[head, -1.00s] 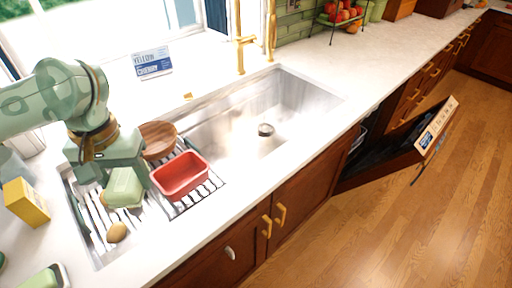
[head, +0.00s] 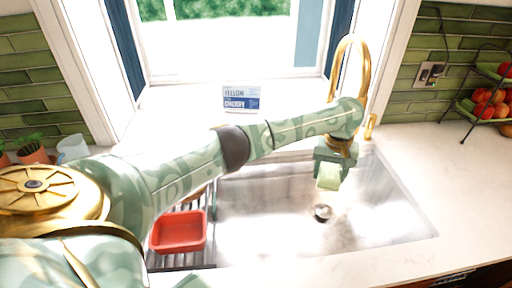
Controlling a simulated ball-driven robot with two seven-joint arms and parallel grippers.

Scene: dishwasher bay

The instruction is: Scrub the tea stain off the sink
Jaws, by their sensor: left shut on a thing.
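My left gripper (head: 334,163) is shut on a light green sponge (head: 328,178). It holds the sponge over the steel sink (head: 270,220), up and slightly right of the dark round drain (head: 322,212). I cannot tell whether the sponge touches the steel. The sink floor is bright with glare, with faint brownish mottling below and right of the drain; I cannot make out a clear stain edge. My left arm hides part of the sink's back left side.
A red tub (head: 178,232) sits on the rack (head: 211,225) at the sink's left. A gold faucet (head: 350,60) rises close behind my gripper. A blue and white box (head: 240,98) stands by the window. A fruit stand (head: 484,105) is at right. The right counter is largely clear.

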